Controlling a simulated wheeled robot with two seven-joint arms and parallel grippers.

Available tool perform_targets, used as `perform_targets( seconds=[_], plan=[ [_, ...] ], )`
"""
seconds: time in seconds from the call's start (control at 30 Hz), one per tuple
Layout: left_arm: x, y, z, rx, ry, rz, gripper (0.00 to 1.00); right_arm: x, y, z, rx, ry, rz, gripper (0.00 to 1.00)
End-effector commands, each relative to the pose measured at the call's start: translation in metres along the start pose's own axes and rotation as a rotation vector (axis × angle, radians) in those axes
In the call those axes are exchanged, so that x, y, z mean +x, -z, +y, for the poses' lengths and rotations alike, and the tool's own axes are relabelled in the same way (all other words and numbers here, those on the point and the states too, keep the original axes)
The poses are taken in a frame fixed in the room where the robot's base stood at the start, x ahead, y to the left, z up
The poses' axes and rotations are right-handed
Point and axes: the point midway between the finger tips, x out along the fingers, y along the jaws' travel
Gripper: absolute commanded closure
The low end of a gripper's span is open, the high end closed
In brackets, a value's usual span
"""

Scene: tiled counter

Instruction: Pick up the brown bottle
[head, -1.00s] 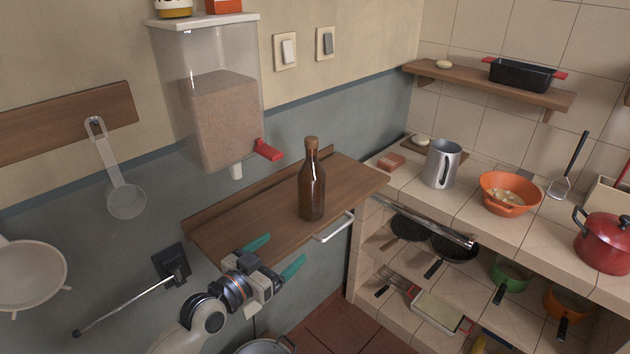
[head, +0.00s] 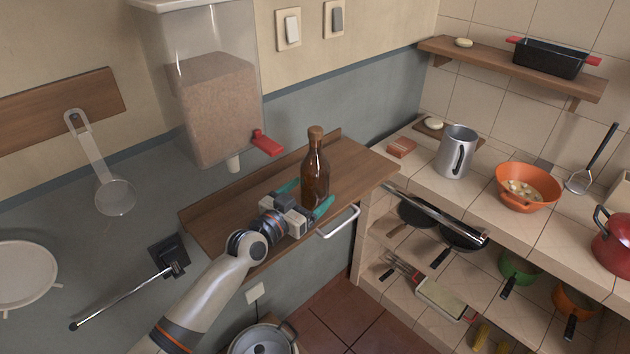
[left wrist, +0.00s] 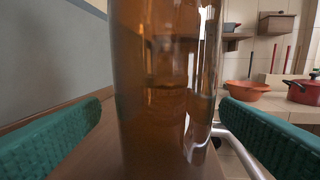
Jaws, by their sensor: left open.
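The brown bottle (head: 315,168) stands upright on the small wooden wall shelf (head: 220,219), with a cork-coloured top. In the left wrist view the bottle (left wrist: 165,90) fills the middle, between the two green fingers. My left gripper (head: 308,198) is open, with its fingers on either side of the lower part of the bottle. A gap shows between the bottle and each finger in the left wrist view. The bottle's base is partly hidden behind the near finger. My right gripper is not in view.
A clear dispenser with a red lever (head: 267,143) hangs above the shelf, left of the bottle. A metal rail (head: 338,222) sticks out at the shelf's front. The tiled counter at right holds a metal jug (head: 456,152) and an orange colander (head: 527,188).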

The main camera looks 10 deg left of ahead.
Motion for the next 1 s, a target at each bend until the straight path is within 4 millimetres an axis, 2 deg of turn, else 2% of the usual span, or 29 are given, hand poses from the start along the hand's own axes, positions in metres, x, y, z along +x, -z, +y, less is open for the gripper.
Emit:
perform_targets(
  seconds=[0.1,0.23,0.53,0.9,1.0],
  plan=[
    [0.020,-0.009,-0.003,-0.002,0.001,-0.001,0.14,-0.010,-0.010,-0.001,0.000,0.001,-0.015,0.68],
    [0.036,-0.005,-0.002,0.000,0.000,-0.001,0.14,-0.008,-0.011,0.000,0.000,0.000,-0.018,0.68],
    [0.041,-0.004,-0.003,0.000,0.001,0.000,0.14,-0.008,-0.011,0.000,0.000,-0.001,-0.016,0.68],
    [0.041,-0.005,-0.002,0.000,0.000,-0.003,0.72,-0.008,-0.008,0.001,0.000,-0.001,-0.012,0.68],
    [0.041,-0.005,-0.002,0.000,0.000,-0.003,0.72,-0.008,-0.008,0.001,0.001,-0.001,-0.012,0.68]
  ],
)
